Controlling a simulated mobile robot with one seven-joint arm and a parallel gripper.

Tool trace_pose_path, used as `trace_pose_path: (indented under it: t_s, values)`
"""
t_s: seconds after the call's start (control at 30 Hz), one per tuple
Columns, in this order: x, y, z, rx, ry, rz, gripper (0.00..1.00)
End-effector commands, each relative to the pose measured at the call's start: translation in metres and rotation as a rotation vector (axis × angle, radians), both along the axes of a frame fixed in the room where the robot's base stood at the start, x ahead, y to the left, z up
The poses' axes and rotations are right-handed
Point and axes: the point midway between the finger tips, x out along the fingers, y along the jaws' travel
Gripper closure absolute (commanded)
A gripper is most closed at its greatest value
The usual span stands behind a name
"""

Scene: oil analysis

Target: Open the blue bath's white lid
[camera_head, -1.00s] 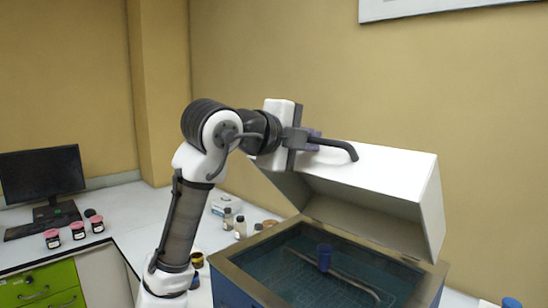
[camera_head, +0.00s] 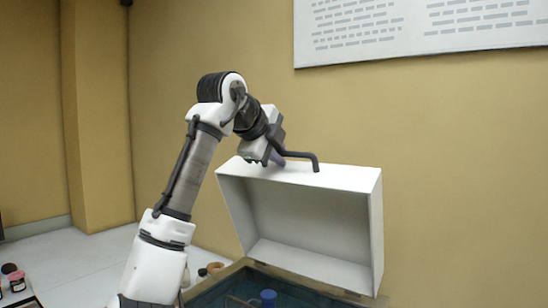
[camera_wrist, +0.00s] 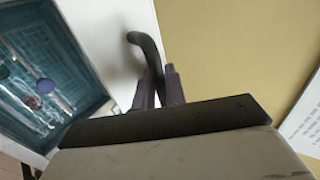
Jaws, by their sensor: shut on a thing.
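The white lid (camera_head: 320,185) stands raised on its rear hinge side in the head view, its hollow inside facing forward. The blue bath (camera_head: 225,289) lies below it at the bottom edge, mostly cut off. My gripper (camera_head: 278,160) is at the left end of the dark lid handle (camera_head: 304,155), shut on it. In the wrist view the two purple fingers of my gripper (camera_wrist: 160,88) close around the handle (camera_wrist: 146,45), with the white lid (camera_wrist: 105,35) behind. The open bath (camera_wrist: 70,50) shows at the left, with its blue grid inside.
A blue cup-like object (camera_head: 268,298) stands in the bath. A printed board (camera_head: 420,28) hangs on the yellow wall behind the lid.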

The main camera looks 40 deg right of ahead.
Motion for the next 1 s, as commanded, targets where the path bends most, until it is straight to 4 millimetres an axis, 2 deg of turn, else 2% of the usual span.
trace_pose_path:
  t_s: [0.47, 0.5, 0.77, 0.87, 1.0]
  values:
    - [0.001, -0.002, 0.000, 0.007, 0.004, 0.000, 1.00]
    - [0.001, -0.002, 0.000, 0.007, 0.004, 0.000, 0.84]
    - [0.001, -0.001, 0.001, 0.007, 0.003, -0.001, 0.83]
    - [-0.001, 0.005, 0.005, 0.006, 0.002, 0.000, 0.83]
    - [-0.009, 0.023, 0.017, 0.004, 0.001, 0.000, 0.83]
